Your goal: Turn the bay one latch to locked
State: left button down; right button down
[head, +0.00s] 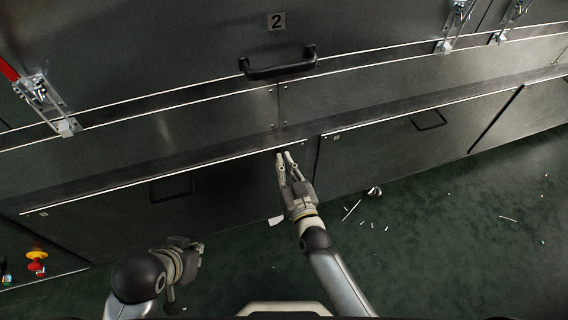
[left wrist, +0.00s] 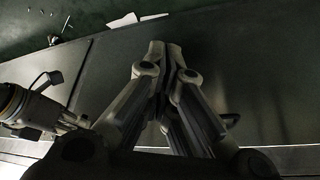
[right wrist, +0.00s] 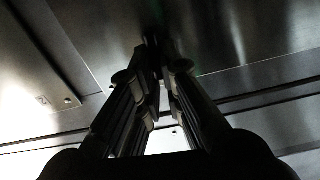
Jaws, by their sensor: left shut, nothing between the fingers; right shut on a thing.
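In the head view, a steel toggle latch (head: 42,98) with a red handle end (head: 8,70) is on the dark dryer wall at the far left. Two more steel latches (head: 455,25) (head: 512,18) are at the upper right. No label for bay one shows; the middle panel (head: 200,60) bears a "2". My right gripper (head: 284,158) is in front of the lower panels, away from the latches. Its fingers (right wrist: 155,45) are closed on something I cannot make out. My left gripper (head: 195,250) is low at the left; its fingers (left wrist: 167,55) are shut and empty.
A black bar handle (head: 278,66) sticks out below the "2" plate. Lower panels have recessed handles (head: 172,188) (head: 429,120). A red and yellow button (head: 37,260) is at the lower left. White scraps (head: 352,210) litter the green floor (head: 460,240).

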pick_arm(q)
jog(key=w+d+r+t+h+b, duration=0.1)
jog(key=w+d+r+t+b, duration=0.1)
jog(key=w+r+t, duration=0.3)
jog(key=shift+w+d, duration=0.55)
jog(key=shift+w, duration=1.5)
pick_arm(e)
jog(key=shift+w+d+f+m, duration=0.1)
jog(key=shift+d+f+m, duration=0.2)
jog(key=shift+m, duration=2.55)
jog(key=shift+w+d+f+m, duration=0.1)
jog(key=shift+d+f+m, duration=0.2)
jog(key=shift+m, duration=2.6)
jog(key=shift+w+d+f+m, duration=0.1)
jog(key=shift+d+f+m, duration=0.2)
jog(key=shift+m, duration=2.55)
jog(key=c, duration=1.6)
grip_release()
jog(key=shift+s, duration=0.1)
